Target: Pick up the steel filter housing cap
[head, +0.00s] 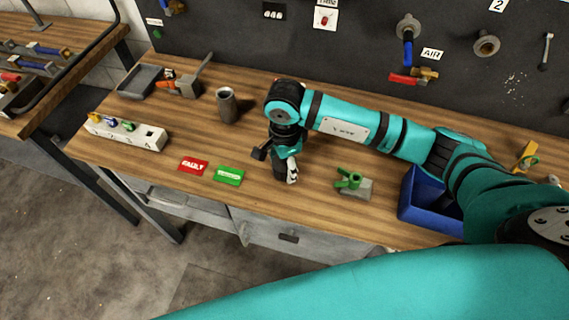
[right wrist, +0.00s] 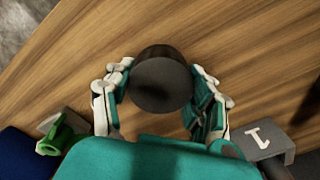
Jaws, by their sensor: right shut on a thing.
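The steel filter housing cap (right wrist: 162,84) is a dark grey round piece with a flat top, seen from above in the right wrist view. My right gripper (right wrist: 160,98) has its fingers on both sides of it and is shut on it. In the head view, my right gripper (head: 284,170) points down over the front middle of the wooden bench, and the cap is mostly hidden by the gripper there. I cannot tell whether the cap touches the bench. My left gripper is not in view.
A green-handled valve (head: 350,183) and a blue bin (head: 428,205) stand to the right. Green (head: 229,175) and red (head: 193,167) tags, a grey cup (head: 227,105) and a white rack (head: 128,132) are to the left. A pegboard (head: 350,50) rises behind the bench.

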